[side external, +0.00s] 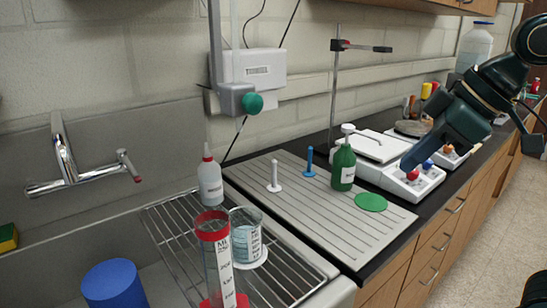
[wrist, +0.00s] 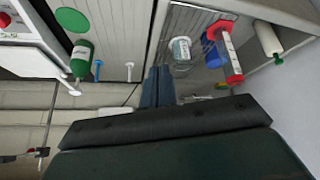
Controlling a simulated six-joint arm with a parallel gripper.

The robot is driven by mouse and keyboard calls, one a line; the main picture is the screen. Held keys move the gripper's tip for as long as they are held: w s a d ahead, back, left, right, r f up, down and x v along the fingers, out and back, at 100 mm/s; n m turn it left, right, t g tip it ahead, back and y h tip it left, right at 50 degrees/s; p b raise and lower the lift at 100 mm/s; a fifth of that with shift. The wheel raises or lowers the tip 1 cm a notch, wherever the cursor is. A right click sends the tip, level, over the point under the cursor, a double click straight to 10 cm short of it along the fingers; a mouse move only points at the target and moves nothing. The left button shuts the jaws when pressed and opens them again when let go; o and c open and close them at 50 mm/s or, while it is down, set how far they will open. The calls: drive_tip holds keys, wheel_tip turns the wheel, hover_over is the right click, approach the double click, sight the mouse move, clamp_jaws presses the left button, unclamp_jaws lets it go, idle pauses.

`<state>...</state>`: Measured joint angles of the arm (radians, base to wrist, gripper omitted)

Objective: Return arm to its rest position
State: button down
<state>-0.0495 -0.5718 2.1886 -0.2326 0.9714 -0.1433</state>
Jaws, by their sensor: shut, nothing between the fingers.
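My gripper (side external: 408,164) is at the right in the side external view, at the end of my dark green arm. It is raised above the bench, over the white device with the red and blue knobs. In the wrist view my gripper (wrist: 157,70) shows as two dark blue fingers side by side, shut with nothing between them. Part of my arm is cut off by the right picture edge in the side external view.
A green bottle (side external: 343,166) and a green disc (side external: 370,202) are on the grooved board. A white device (side external: 419,180) stands beside a tall rod stand (side external: 333,100). A red-topped cylinder (side external: 215,255) and beaker (side external: 246,240) stand at the sink rack (side external: 165,238).

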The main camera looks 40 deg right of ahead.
drive_tip(key=s+d+f+m+h, duration=0.1)
drive_tip(key=s+d+f+m, duration=0.3)
drive_tip(key=f, duration=0.4)
drive_tip(key=shift+s+d+f+m+g+h, duration=0.2)
drive_tip(key=shift+s+d+m+g+h, duration=0.15)
drive_tip(key=shift+s+d, duration=0.45)
